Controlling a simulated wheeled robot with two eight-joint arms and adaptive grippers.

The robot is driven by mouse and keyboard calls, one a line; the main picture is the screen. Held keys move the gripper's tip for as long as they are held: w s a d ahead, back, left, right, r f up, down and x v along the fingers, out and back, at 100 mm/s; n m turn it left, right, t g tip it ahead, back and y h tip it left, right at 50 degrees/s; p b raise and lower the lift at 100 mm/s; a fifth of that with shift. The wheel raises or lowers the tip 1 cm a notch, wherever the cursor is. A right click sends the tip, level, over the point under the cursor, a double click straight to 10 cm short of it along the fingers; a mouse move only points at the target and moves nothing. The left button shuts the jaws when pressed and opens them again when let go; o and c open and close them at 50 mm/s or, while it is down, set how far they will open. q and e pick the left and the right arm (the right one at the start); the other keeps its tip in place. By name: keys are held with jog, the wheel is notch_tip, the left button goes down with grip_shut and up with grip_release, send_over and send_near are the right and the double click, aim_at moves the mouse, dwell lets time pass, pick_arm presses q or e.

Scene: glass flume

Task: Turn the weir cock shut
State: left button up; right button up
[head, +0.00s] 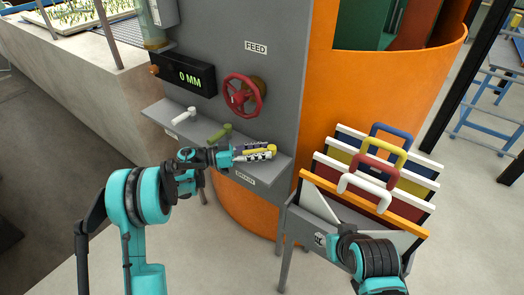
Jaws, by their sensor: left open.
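Three cock levers stand in a row along the grey shelf under the panel: a white lever (183,117), a green lever (221,131) and a yellow lever (262,152).
A red handwheel (242,95) marked FEED and a display (184,78) reading 0 MM are on the grey panel (285,60). A rack (322,202) of coloured boards with handles stands at the right, before the orange tank (390,80). The concrete flume wall (75,90) is at the left.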

aim_at(247, 154)
pick_arm(q)
jog(key=s+a, duration=0.2)
jog(key=a, duration=0.9)
jog(key=shift+a, duration=0.25)
jog(key=shift+n+t, duration=0.3)
jog(key=p+x, duration=0.6)
jog(key=shift+s+d+f+p, duration=0.3)
jog(key=shift+d+p, duration=0.05)
jog(key=shift+d, duration=0.05)
jog(key=shift+w+d, duration=0.15)
jog(key=shift+d, duration=0.5)
